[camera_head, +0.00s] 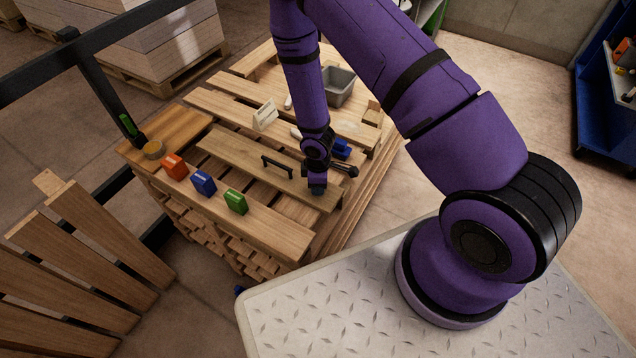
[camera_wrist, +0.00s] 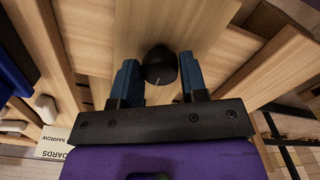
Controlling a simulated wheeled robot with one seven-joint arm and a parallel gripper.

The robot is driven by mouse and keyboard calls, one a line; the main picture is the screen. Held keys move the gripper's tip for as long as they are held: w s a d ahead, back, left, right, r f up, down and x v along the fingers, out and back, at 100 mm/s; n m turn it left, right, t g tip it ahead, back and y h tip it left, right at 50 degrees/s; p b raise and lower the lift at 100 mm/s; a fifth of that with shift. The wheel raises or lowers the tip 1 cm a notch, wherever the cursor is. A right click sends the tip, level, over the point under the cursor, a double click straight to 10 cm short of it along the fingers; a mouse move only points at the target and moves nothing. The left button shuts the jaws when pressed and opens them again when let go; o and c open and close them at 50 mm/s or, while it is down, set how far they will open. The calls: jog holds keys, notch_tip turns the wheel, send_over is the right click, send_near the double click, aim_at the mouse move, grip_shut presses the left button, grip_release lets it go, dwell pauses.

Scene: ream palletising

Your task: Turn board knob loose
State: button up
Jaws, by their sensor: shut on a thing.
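The board knob (camera_wrist: 159,66) is black and round with a pale line on it. It sits on a light wooden board (camera_wrist: 152,25) in the wrist view. My gripper (camera_wrist: 161,72) has one blue finger on each side of the knob and is shut on it. In the head view my gripper (camera_head: 318,188) points down at the right end of the board (camera_head: 232,150), which carries a black bar handle (camera_head: 277,165). The knob is hidden there behind my gripper.
Orange (camera_head: 174,166), blue (camera_head: 204,183) and green (camera_head: 236,201) blocks stand along the pallet's near edge. A grey bin (camera_head: 339,86), a small white sign (camera_head: 265,115) and a blue item (camera_head: 341,149) lie farther back. A black rail (camera_head: 95,88) rises at left.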

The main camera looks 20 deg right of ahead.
jog(key=o, duration=0.9)
jog(key=shift+o, duration=0.2)
notch_tip(320, 180, up, 11)
jog(key=shift+f, duration=0.1)
dwell(0.5)
